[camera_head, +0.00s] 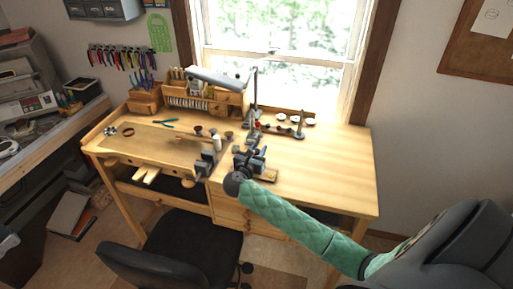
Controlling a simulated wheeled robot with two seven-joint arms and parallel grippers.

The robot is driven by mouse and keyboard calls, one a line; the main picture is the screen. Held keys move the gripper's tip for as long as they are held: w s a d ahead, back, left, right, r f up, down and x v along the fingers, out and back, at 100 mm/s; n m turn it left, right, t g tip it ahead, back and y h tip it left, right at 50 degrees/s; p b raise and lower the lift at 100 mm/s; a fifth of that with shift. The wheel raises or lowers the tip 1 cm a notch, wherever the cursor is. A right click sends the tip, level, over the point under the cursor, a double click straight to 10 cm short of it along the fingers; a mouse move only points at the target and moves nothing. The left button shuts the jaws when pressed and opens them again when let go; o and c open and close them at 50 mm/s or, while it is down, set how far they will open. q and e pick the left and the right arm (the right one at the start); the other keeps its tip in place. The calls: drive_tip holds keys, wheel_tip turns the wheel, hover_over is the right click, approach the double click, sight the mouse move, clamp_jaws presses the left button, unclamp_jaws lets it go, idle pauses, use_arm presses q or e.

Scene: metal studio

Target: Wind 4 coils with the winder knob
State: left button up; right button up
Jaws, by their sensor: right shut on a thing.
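My right arm, in a green quilted sleeve, reaches in from the lower right. My right gripper (254,158) is over the middle of the wooden bench, shut on a small part that its dark fingers and wrist mostly hide. That part looks like the winder knob, but it is too small to make out. A small wooden base (269,176) shows just right of the gripper. I cannot make out any coils of wire. My left gripper is not in view.
A dark clamp-like tool (207,161) stands at the bench's front edge, left of the gripper. A stand with small round dishes (293,119) and a tool organiser (190,100) are behind. The bench top (335,165) is clear on the right. A black chair (185,250) stands in front.

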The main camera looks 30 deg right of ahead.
drive_tip(key=m+g+h, duration=0.1)
drive_tip(key=m+g, duration=0.1)
drive_tip(key=m+g+h+p, duration=0.1)
drive_tip(key=g, duration=0.2)
drive_tip(key=m+g+h, duration=0.1)
drive_tip(key=m+g, duration=0.1)
drive_tip(key=g, duration=0.1)
drive_tip(key=shift+s+d+r+m, duration=0.1)
drive_tip(key=shift+s+d+m, duration=0.05)
drive_tip(key=shift+s+m, duration=0.2)
drive_tip(key=shift+s+m+g+y+p, duration=0.2)
drive_tip(key=shift+m+g, duration=0.85)
drive_tip(key=shift+g, duration=0.6)
drive_tip(key=shift+s+m+g+y+p, duration=0.1)
drive_tip(key=shift+s+m+g+p, duration=0.1)
drive_tip(key=shift+m+g, duration=1.15)
drive_tip(key=shift+n+g, duration=0.25)
drive_tip(key=shift+g, duration=0.25)
drive_tip(key=o, duration=1)
